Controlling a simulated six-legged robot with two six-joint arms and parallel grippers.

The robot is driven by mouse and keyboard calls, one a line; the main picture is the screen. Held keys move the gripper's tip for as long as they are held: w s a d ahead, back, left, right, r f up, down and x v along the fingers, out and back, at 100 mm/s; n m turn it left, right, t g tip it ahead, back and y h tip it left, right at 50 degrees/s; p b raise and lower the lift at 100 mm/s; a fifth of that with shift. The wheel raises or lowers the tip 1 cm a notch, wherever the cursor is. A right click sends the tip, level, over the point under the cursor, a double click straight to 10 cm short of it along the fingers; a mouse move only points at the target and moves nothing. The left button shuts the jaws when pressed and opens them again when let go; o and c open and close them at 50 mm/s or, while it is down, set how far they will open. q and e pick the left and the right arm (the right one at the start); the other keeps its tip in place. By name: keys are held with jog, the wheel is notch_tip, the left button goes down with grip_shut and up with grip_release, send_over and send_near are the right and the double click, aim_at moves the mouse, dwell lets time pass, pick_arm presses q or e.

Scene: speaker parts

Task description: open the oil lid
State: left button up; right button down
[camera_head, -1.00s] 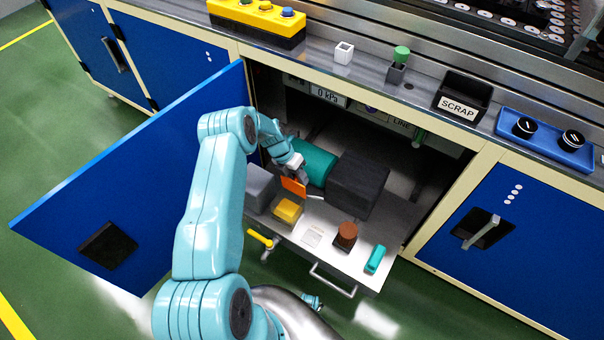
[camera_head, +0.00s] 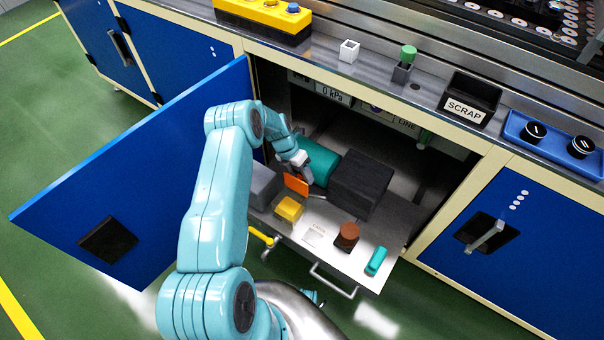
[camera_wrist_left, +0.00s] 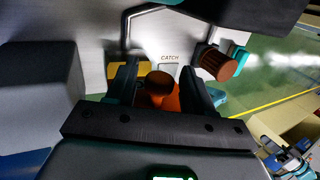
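An orange plate-like piece (camera_head: 296,185), perhaps the oil lid, stands tilted in the open cabinet at the left of the pulled-out tray (camera_head: 334,263). No oil label is readable. My left gripper (camera_head: 299,167) is right at it, beside a teal cylinder (camera_head: 321,162). In the left wrist view, my left gripper (camera_wrist_left: 159,68) has its two dark fingers apart, one on each side of an orange piece with a rounded top (camera_wrist_left: 160,88). A gap shows beside that piece, so the fingers do not look closed on it. My right gripper cannot be made out.
A dark box (camera_head: 360,183) stands right of the teal cylinder, a grey block (camera_head: 263,184) on the left. The tray bears a yellow block (camera_head: 289,208), a brown cylinder (camera_head: 346,236) and a teal block (camera_head: 376,261). The open blue door (camera_head: 150,165) flanks my arm.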

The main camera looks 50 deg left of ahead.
pick_arm(q)
jog(key=p+v, duration=0.1)
jog(key=v, duration=1.5)
jog(key=shift+p, duration=0.35)
jog(key=shift+a+r, duration=0.1)
